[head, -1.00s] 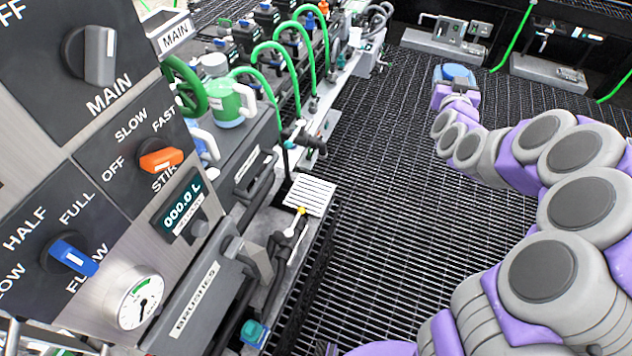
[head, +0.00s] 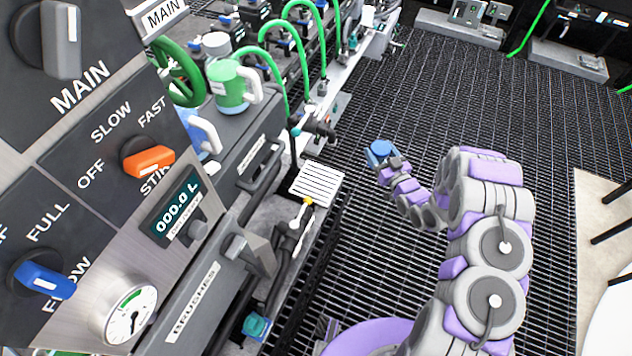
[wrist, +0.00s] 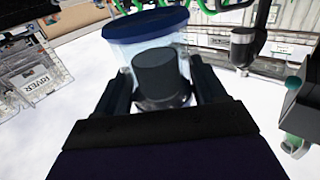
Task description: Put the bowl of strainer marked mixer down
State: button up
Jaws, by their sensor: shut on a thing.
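My gripper (head: 386,166) is at the far end of my arm, over the dark floor grating and right of the machine bench. It is shut on a blue-topped bowl (head: 379,149). In the wrist view the bowl (wrist: 118,50) is clear with a dark blue rim. A dark round knob or handle (wrist: 157,72) sits between the two fingers (wrist: 160,95). The fingers hide part of the bowl's near side. I cannot read a mixer mark on any strainer.
A white slotted plate (head: 316,184) lies on the bench edge, left of my gripper. A green and white jug (head: 232,88) and green hoses (head: 277,72) stand behind it. The control panel (head: 75,120) fills the left. Open floor grating (head: 455,100) lies beyond my arm.

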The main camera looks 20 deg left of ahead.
jog(key=s+a+f+n+g+y, duration=0.2)
jog(key=s+a+f+g, duration=0.1)
jog(key=s+a+f, duration=0.3)
jog(key=s+a+f+n+g+y, duration=0.2)
jog(key=s+a+f, duration=0.15)
jog(key=s, duration=0.55)
jog(key=b, duration=0.4)
send_over(328, 176)
jog(key=shift+s+f, duration=0.15)
jog(key=shift+f, duration=0.35)
notch_tip(328, 176, down, 4)
jog(key=shift+r+b, duration=0.2)
jog(key=shift+b, duration=0.35)
jog(key=o, duration=1.1)
jog(key=p+v, duration=0.2)
jog(key=v, duration=1)
